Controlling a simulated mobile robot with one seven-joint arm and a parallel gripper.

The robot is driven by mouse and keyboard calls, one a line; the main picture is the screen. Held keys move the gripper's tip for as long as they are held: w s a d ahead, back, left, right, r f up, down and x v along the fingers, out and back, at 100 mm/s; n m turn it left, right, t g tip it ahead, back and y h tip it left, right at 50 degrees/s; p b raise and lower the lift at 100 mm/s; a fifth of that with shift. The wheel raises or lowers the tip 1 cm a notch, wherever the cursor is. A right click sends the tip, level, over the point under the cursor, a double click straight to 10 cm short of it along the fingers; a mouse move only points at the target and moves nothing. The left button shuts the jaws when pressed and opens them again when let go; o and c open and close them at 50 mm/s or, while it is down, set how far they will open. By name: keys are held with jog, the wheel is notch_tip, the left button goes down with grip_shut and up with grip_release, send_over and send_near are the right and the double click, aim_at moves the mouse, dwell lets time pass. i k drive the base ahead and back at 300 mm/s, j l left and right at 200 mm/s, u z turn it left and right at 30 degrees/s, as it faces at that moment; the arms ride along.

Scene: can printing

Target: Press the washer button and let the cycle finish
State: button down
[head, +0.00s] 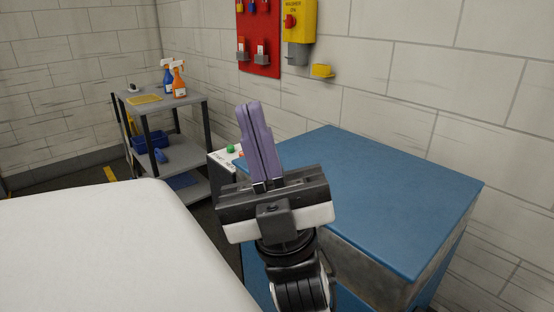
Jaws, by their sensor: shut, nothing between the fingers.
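A blue-topped machine (400,195) with grey sides stands against the wall at the right; I take it to be the washer, though no readable name shows. At its left end is a white control box (223,160) with a green button (230,148) on top. A bit of red or orange shows beside the green button, mostly hidden behind my fingers. My gripper (248,105) has two purple fingers shut together with nothing between them. It points up and away in the picture, in front of the blue top's left edge and just right of the green button. I cannot tell whether it touches anything.
A grey shelf cart (193,104) with an orange spray bottle (179,80), a blue spray bottle (167,77) and a blue bin (147,140) stands at the back left. A red lockout board (259,55) and yellow box (300,20) hang on the wall. A white surface fills the lower left.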

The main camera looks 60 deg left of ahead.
aim_at(230, 148)
jog(key=u, duration=1.8)
